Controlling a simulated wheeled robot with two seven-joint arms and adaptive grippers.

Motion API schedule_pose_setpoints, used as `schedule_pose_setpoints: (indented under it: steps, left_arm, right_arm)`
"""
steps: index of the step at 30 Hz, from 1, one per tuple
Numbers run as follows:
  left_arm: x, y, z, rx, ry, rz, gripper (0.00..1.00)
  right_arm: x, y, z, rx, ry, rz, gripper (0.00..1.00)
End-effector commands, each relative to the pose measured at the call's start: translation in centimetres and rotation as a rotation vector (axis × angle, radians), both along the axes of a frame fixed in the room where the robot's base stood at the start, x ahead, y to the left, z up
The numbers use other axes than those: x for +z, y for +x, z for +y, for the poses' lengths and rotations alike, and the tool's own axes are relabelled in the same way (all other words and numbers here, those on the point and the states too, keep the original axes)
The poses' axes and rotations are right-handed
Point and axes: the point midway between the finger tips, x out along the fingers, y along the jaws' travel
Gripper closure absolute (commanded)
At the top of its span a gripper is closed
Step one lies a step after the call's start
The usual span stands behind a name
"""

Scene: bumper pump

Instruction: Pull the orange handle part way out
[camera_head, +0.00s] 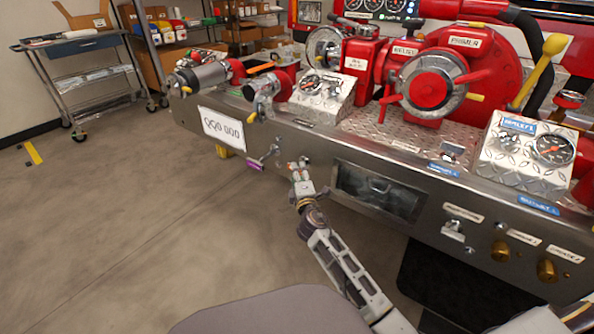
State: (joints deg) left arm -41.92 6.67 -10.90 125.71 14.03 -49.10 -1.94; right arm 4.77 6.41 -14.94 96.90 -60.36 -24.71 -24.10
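One arm of mine comes in from the lower right, which I take as my right. Its gripper (299,167) is at the front face of the steel bumper (380,160), between the purple pull handle and the dark window. A small orange-red patch shows at the fingertips; it is too small to tell whether it is the orange handle or whether the fingers are shut on it. An orange lever (262,69) also shows higher up, behind the hose fitting at the left. My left gripper is not in view.
The purple handle (254,166) sticks out just left of the gripper. A recessed window (378,190) is to its right. Red pump parts (440,70) and gauge boxes stand on the bumper. The floor (130,220) at left is clear; a cart (85,75) stands far left.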

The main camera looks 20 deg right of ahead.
Motion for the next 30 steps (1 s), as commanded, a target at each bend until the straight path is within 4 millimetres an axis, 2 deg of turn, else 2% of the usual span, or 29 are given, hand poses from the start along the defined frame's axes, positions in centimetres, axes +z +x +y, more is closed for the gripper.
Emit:
schedule_pose_setpoints:
  steps: [12, 27, 30]
  left_arm:
    - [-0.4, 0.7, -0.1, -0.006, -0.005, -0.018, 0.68]
    - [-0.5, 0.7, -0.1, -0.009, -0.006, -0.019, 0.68]
    - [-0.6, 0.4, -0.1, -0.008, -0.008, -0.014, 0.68]
  right_arm:
    - [0.0, 3.0, -0.4, 0.000, 0.000, -0.001, 0.50]
    - [0.0, 3.6, -0.5, 0.000, 0.000, -0.001, 0.50]
    - [0.0, 3.6, -0.5, 0.000, 0.000, 0.000, 0.62]
